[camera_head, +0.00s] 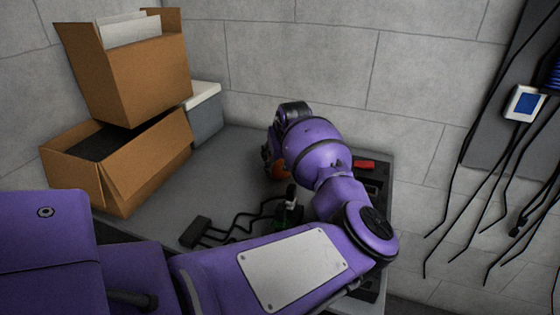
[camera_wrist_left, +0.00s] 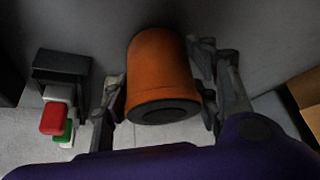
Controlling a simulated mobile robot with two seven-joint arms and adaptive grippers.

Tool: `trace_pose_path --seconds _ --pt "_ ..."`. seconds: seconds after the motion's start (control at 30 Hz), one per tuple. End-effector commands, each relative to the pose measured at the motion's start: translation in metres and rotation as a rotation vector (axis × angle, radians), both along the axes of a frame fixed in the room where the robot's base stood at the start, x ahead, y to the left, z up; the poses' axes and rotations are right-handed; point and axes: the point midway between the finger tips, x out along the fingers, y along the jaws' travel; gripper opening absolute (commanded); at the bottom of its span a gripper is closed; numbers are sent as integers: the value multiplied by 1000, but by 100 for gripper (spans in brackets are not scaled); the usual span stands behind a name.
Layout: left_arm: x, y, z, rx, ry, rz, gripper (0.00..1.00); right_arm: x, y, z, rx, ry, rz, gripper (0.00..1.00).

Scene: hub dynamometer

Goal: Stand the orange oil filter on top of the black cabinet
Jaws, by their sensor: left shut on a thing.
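The orange oil filter (camera_wrist_left: 160,70) is between the two fingers of my left gripper (camera_wrist_left: 160,95), which is shut on it. Its dark end with a round opening faces the wrist camera. In the head view only a small orange patch of the filter (camera_head: 279,169) shows beside my left gripper (camera_head: 268,157), over the grey top surface (camera_head: 235,160). My arm hides most of it, and I cannot tell whether it touches the surface. No separate black cabinet can be made out with certainty. My right gripper is not in view.
Open cardboard boxes (camera_head: 150,160) and a grey bin (camera_head: 205,115) stand on the left. A black block with cables (camera_head: 195,232) lies at the front. A red part (camera_head: 365,163) is right of my wrist. A wall box (camera_head: 525,103) with hanging cables is far right.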

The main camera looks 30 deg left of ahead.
Motion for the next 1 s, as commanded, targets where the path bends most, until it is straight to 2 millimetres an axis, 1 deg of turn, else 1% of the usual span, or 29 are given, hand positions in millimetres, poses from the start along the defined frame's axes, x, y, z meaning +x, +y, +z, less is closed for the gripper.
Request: trace_pose_path --seconds 0.17,0.3,0.33,0.47,0.83,0.93,1.0 --pt "0 0 1 1 -2 1 19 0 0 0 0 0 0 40" --pt "0 0 -2 1 -2 1 19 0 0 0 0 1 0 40" --pt "0 0 -3 -1 -1 0 56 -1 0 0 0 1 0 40" --pt "0 0 -3 -1 -1 0 73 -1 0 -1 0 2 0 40" --pt "0 0 0 0 -2 0 74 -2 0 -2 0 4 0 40" --pt "-2 -4 8 1 -1 0 74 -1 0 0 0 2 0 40" --pt "-6 -8 19 1 -2 0 74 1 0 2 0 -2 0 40"
